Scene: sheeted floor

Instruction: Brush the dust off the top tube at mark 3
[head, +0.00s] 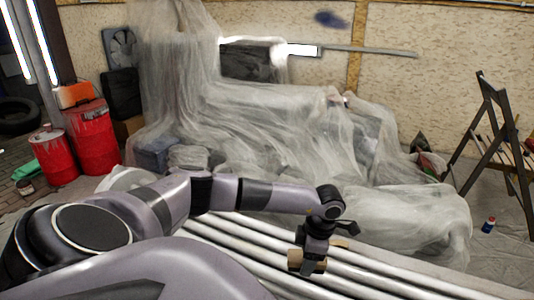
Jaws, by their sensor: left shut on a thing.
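Several long white tubes (262,259) run side by side, slanting from the middle down to the lower right. My left gripper (308,258) points down over them, shut on a tan, block-like thing that looks like a brush (296,263). The brush is at or just above the tubes; I cannot tell whether it touches. My left arm hides part of the tubes at the left. I cannot make out any dust or mark numbers, nor which tube is the top one. My right gripper is not in view.
Translucent sheeting (270,120) covers bulky things behind the tubes, and a sheeted heap (425,222) stands close at their right. Red drums (96,140) stand at the left, a dark folding trestle (490,135) at the right. A small blue-and-red can (488,225) stands on the floor.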

